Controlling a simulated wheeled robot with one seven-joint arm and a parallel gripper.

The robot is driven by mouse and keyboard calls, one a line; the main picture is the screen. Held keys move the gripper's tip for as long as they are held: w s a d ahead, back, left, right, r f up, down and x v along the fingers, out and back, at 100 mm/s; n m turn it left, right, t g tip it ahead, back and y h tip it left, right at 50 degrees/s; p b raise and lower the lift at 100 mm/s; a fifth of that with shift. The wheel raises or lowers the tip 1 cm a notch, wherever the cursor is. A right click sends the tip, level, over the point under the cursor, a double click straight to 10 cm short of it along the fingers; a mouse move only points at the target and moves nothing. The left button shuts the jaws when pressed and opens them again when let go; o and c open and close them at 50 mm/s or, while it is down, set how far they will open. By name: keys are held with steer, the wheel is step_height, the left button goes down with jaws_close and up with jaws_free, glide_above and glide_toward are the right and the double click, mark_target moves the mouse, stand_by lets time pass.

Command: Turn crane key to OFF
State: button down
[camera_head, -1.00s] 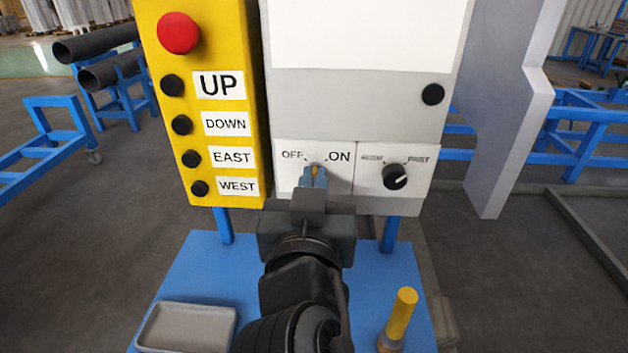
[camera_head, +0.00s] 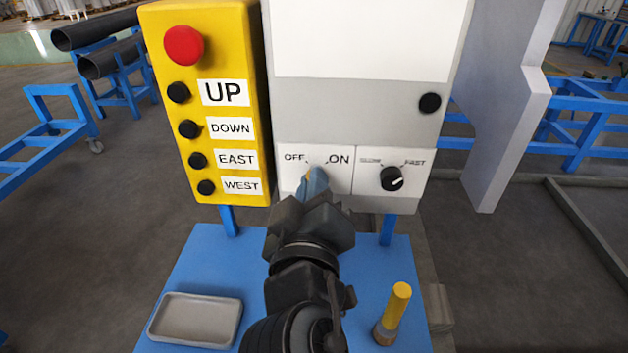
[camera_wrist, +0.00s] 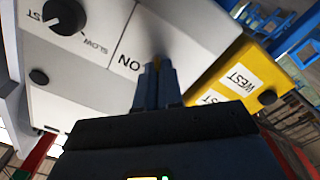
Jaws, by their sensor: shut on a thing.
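The OFF/ON key switch panel (camera_head: 288,176) is on the lower left of the white control box, with OFF at left and ON at right. My gripper (camera_head: 314,180) is in front of this panel, its blue fingers shut on the crane key. Only a small yellowish bit of the key shows between the fingers, so its exact angle is hidden. In the wrist view the fingers (camera_wrist: 155,82) reach the panel just beside the upside-down ON label (camera_wrist: 129,62). My gripper is rolled, leaning over to one side in the head view.
A yellow pendant (camera_head: 214,90) with a red button and UP, DOWN, EAST and WEST buttons is close on the left. A SLOW/FAST knob (camera_head: 392,179) is on the right. A grey tray (camera_head: 196,320) and a yellow-handled tool (camera_head: 394,308) are on the blue table (camera_head: 190,270).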

stand_by(0.4)
steer(key=c, duration=1.3)
jaws_free()
steer(key=shift+s, duration=0.1)
steer(key=shift+s+a+b, duration=0.15)
steer(key=shift+s+b, duration=0.8)
steer(key=shift+s, duration=2.85)
